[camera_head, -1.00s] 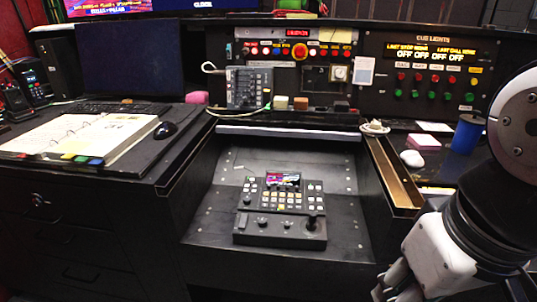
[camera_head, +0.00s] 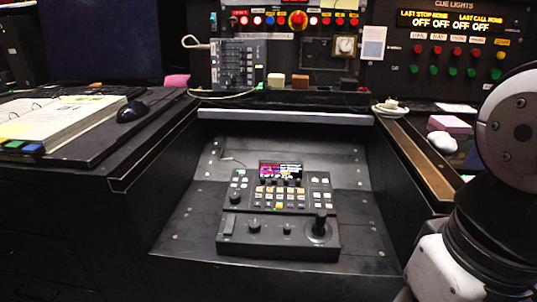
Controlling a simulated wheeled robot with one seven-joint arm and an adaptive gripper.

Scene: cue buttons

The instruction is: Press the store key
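The key labels are too small to read, so I cannot tell which one is the store key. My arm comes down the right edge of the view. Its fingers are out of frame below, so nothing shows whether they are open or shut. No part of my arm touches the panel.
A raised desk on the left holds an open binder (camera_head: 60,118) and a black mouse (camera_head: 131,111). A mixer (camera_head: 237,66) and the cue lights panel (camera_head: 448,46) stand behind. The sloped surface around the panel is clear.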

